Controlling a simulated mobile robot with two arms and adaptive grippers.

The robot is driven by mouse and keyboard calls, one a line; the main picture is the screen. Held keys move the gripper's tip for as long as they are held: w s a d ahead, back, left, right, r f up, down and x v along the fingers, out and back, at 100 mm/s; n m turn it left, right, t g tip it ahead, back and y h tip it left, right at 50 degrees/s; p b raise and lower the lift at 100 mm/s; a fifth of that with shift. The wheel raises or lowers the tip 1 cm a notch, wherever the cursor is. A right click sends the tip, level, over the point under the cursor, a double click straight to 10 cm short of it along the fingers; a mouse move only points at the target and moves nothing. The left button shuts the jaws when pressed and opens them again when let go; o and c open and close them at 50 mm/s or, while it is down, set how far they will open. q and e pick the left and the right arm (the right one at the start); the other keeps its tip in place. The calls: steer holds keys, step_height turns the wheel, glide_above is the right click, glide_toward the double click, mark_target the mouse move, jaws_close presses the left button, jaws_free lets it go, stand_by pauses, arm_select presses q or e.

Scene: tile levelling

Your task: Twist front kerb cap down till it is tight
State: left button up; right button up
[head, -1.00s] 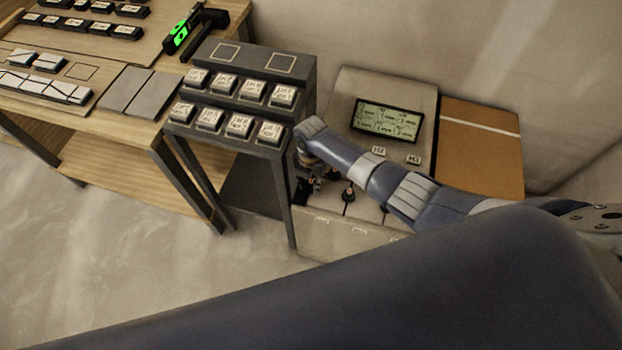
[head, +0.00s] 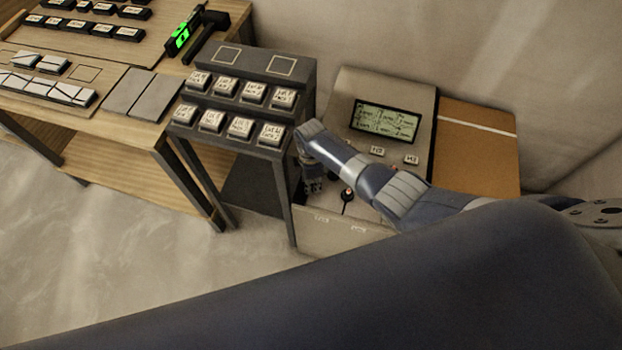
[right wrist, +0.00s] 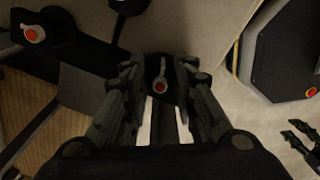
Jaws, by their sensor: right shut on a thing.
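My right gripper (right wrist: 160,98) is shut on a black cap (right wrist: 160,68) with a grey pointer and a red dot, seen from above in the right wrist view. The fingers stand on either side of it. I cannot tell from these views whether this is the front kerb cap or how tight it sits. In the head view my right gripper (head: 312,186) is small and dark, over the low cabinet beside the rack. A black knob with an orange-red top (head: 348,195) stands just right of it.
The cabinet has a screen (head: 384,120) and an orange-brown board (head: 476,150) beside it. A dark stepped rack (head: 238,110) of labelled blocks stands close left of my gripper. Another red-dotted cap (right wrist: 33,33) shows upper left in the wrist view. Floor in front is clear.

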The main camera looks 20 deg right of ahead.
steer(key=m, duration=0.3)
steer(key=shift+m+p, duration=0.3)
steer(key=shift+p, duration=0.05)
steer(key=m, duration=0.3)
steer(key=shift+m+p, duration=0.3)
steer(key=m, duration=0.3)
steer(key=shift+m, duration=0.4)
steer(key=m, duration=0.3)
steer(key=shift+m+p, duration=0.3)
steer(key=shift+p, duration=0.1)
steer(key=m, duration=0.3)
steer(key=shift+a+m, duration=0.1)
steer(key=shift+m, duration=0.2)
steer(key=m, duration=0.3)
steer(key=shift+m, duration=0.3)
steer(key=m, duration=0.6)
steer(key=shift+m, duration=0.3)
